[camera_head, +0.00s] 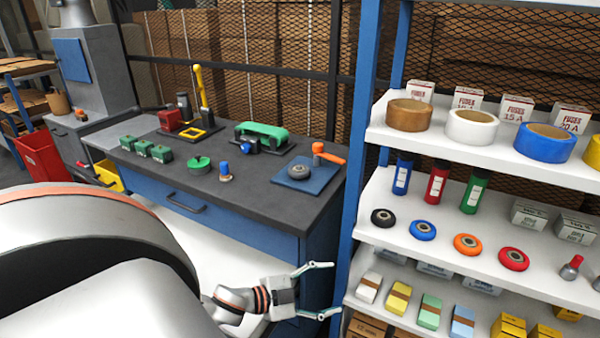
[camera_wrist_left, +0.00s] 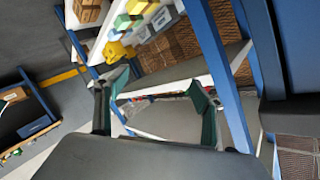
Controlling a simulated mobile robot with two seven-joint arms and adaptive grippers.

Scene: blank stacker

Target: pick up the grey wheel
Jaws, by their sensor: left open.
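The grey wheel (camera_head: 298,171) lies flat on a small dark blue plate (camera_head: 319,181) near the right end of the workbench top. My left gripper (camera_head: 335,289) is open and empty. It is low in front of the bench's right end, beside the shelf rack's blue post, well below and apart from the wheel. In the left wrist view its two fingers (camera_wrist_left: 158,82) are spread, with rack shelves behind them. The grey wheel cannot be made out in that view. My right gripper is not in view.
An orange-headed tool (camera_head: 328,153) stands at the plate's back edge. The shelf rack (camera_head: 480,245) on the right holds black, blue, orange and red wheels. The bench front (camera_head: 235,218) is clear.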

